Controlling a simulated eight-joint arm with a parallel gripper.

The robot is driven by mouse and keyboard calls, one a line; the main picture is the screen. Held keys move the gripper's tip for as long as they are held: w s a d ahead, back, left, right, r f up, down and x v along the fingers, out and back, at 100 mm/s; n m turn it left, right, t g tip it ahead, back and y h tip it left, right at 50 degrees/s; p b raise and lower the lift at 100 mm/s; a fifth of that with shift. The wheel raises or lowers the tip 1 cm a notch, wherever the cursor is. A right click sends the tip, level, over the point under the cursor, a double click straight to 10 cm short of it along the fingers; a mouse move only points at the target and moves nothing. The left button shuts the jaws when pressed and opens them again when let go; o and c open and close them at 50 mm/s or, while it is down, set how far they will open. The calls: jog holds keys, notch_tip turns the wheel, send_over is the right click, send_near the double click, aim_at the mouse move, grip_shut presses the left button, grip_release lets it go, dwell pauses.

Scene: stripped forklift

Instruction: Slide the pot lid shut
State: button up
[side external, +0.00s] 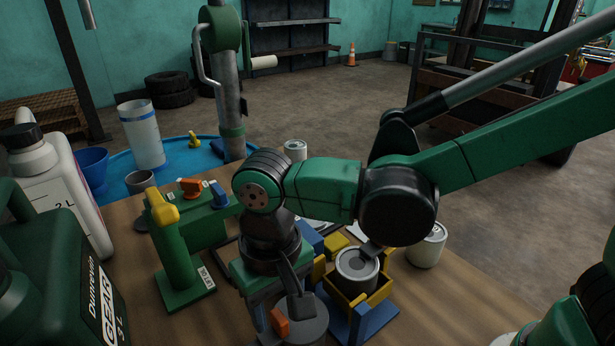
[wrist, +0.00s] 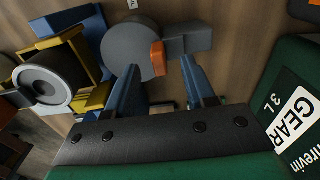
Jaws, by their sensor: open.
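A round grey lid-like disc (wrist: 128,40) with an upright orange tab (wrist: 158,58) and a flat grey arm lies below my gripper in the wrist view. In the side view the disc (side external: 312,325) and orange tab (side external: 280,322) show at the bottom edge, partly behind my fingers. My gripper (wrist: 160,66) is open, with one blue finger on each side of the orange tab; I cannot tell whether either touches it. My gripper (side external: 277,300) also shows in the side view, pointing down. What lies under the disc is hidden, so I cannot tell whether it covers a pot.
A grey can (side external: 357,268) sits in a yellow holder (side external: 370,300) on a blue base, just right of my gripper. A green stand with a yellow top (side external: 163,215) and a green jug (side external: 60,270) stand left. A white can (side external: 427,247) stands right.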

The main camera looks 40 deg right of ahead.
jog(key=shift+r, duration=1.5)
jog(key=shift+f, duration=2.8)
jog(key=shift+a, duration=0.2)
